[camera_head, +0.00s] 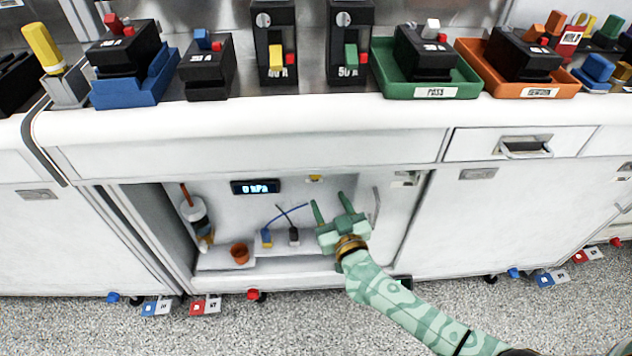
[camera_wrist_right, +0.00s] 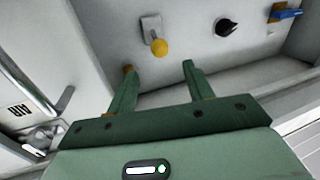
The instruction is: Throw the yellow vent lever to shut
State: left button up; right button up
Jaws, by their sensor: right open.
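The yellow vent lever (camera_head: 315,178) shows as a small yellow piece high on the back wall of the open cabinet. In the right wrist view its yellow ball knob (camera_wrist_right: 159,47) stands out from a grey plate (camera_wrist_right: 150,25). My right gripper (camera_head: 328,200) is inside the cabinet opening, fingers pointing up, just below the lever in the head view. In the right wrist view my right gripper (camera_wrist_right: 157,67) is open and empty, with the knob beyond the gap between its fingertips, apart from them. My left gripper is not in view.
A display (camera_head: 255,187) reads 0 hPa. A blue plug (camera_head: 266,238) and a black plug (camera_head: 294,237) with cables, and a brown pot (camera_head: 240,253), are left of the gripper. The cabinet's right side has a handle (camera_head: 376,205). Breakers and trays stand on the bench above.

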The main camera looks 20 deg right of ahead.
pick_arm(q)
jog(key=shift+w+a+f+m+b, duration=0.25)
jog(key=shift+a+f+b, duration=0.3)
jog(key=shift+b, duration=0.25)
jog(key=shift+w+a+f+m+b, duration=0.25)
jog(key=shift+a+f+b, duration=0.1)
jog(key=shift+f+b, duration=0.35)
pick_arm(e)
jog(key=w, duration=0.8)
jog(key=shift+w, duration=0.3)
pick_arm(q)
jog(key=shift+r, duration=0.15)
pick_arm(e)
jog(key=shift+d, duration=0.1)
jog(key=c, duration=1)
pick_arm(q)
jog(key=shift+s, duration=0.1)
pick_arm(e)
jog(key=shift+f, duration=0.1)
